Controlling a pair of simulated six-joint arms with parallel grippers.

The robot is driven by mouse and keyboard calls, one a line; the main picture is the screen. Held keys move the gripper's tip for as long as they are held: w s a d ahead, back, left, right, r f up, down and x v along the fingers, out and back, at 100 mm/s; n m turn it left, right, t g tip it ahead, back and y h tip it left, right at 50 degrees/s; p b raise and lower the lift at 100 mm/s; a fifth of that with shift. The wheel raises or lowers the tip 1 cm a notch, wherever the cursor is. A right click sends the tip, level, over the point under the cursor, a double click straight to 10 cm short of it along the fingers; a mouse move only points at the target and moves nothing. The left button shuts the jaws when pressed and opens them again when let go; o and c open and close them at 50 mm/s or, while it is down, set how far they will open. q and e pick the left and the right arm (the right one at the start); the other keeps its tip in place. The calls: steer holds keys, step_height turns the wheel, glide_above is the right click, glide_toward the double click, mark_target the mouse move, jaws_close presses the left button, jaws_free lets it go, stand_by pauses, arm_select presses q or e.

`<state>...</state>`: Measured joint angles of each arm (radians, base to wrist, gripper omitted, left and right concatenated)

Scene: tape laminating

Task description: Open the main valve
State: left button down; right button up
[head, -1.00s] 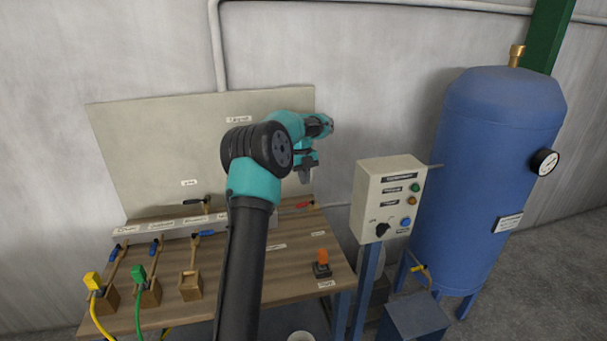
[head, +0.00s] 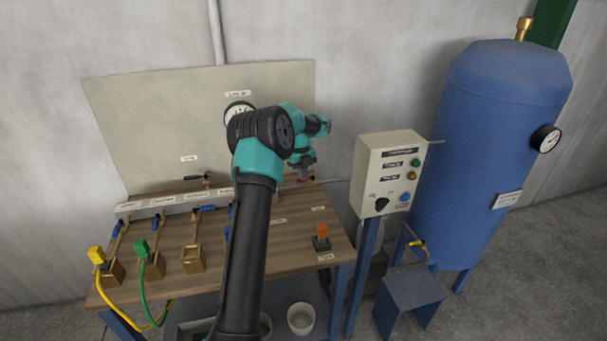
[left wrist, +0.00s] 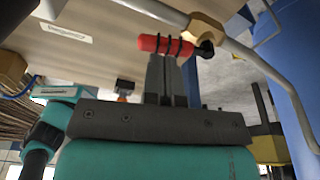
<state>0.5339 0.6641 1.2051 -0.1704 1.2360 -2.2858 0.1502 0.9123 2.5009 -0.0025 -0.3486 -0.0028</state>
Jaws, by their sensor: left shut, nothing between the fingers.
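The red valve handle (left wrist: 165,45), with dark bands on it, sits at the end of a pipe in the left wrist view. In the head view only a small red part of the handle (head: 303,181) shows at the bench's back right, mostly hidden by my gripper. My left gripper (head: 306,172) is over that corner. Its fingers (left wrist: 168,60) are shut and empty, with their tips at the lower edge of the red handle; I cannot tell whether they touch it. My right gripper is in neither view.
The wooden bench (head: 285,258) carries yellow (head: 97,256) and green (head: 141,248) hose connectors and an orange switch (head: 322,231). A control box (head: 389,163) and a blue tank (head: 502,130) stand to the right. A panel (head: 150,120) rises behind the bench. My arm hides the bench's middle.

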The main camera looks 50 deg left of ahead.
arm_select(q)
steer(key=shift+w+a+f, duration=0.25)
steer(key=shift+a+f, duration=0.15)
steer(key=shift+a, duration=0.35)
steer(key=shift+f, duration=0.15)
